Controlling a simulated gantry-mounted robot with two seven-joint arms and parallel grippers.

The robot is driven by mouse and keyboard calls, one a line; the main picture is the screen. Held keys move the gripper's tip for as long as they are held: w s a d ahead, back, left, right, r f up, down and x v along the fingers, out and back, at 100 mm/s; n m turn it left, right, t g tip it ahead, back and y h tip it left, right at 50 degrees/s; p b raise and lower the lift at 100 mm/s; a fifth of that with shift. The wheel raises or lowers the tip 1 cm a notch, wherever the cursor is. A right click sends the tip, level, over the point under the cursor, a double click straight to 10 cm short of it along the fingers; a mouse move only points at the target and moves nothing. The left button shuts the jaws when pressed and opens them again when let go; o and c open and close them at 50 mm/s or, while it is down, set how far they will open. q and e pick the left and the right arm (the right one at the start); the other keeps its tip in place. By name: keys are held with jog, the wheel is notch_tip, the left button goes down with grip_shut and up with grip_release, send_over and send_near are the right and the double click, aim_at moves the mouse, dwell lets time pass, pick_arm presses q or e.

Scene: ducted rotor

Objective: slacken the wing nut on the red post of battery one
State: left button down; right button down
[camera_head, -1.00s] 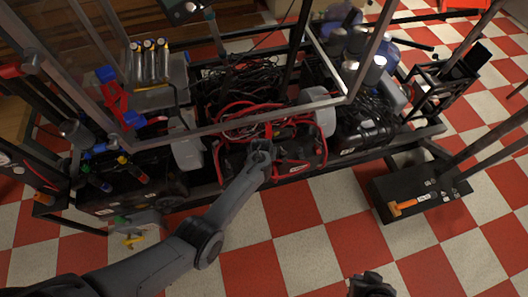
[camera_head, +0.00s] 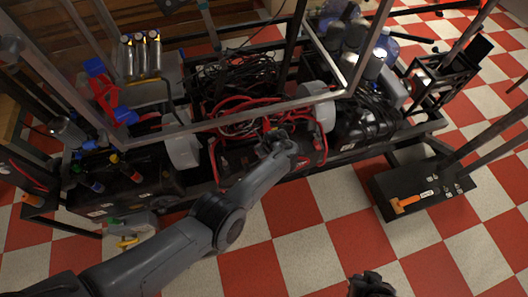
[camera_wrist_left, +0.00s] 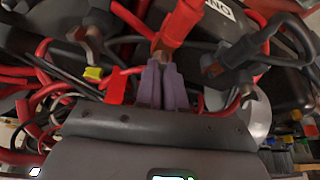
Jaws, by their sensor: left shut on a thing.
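In the left wrist view, battery one (camera_wrist_left: 215,45) shows a white label whose letters read upside down as ONE. A thick red cable end (camera_wrist_left: 178,28) comes down to a small brownish metal piece, which looks like the wing nut (camera_wrist_left: 161,57) on the red post. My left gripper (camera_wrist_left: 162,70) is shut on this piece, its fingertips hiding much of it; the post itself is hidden. In the head view my left gripper (camera_head: 276,136) is over the battery among red cables (camera_head: 240,120). My right gripper (camera_head: 370,284) is at the bottom edge, too dark to read.
Metal frame bars (camera_head: 240,120) cross above the batteries. Black cables (camera_head: 245,78) are coiled behind, and a white round part (camera_head: 318,113) is close right of my left gripper. A black base with an orange-handled tool (camera_head: 408,203) stands right. Checkered floor in front is open.

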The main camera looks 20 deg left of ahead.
pick_arm(q)
jog(key=shift+s+f, duration=0.1)
jog(key=shift+f, duration=0.05)
jog(key=c, duration=1.2)
grip_release()
jog(key=shift+c, duration=0.2)
jog(key=shift+r, duration=0.3)
jog(key=shift+d+r+p, duration=0.25)
jog(key=shift+r+p, duration=0.5)
jog(key=shift+p, duration=0.35)
jog(key=p+v, duration=0.8)
jog(key=p, duration=0.1)
jog(key=shift+s+d+r+p, duration=0.2)
jog(key=shift+s+r+p, duration=0.05)
jog(key=shift+r+p, duration=0.15)
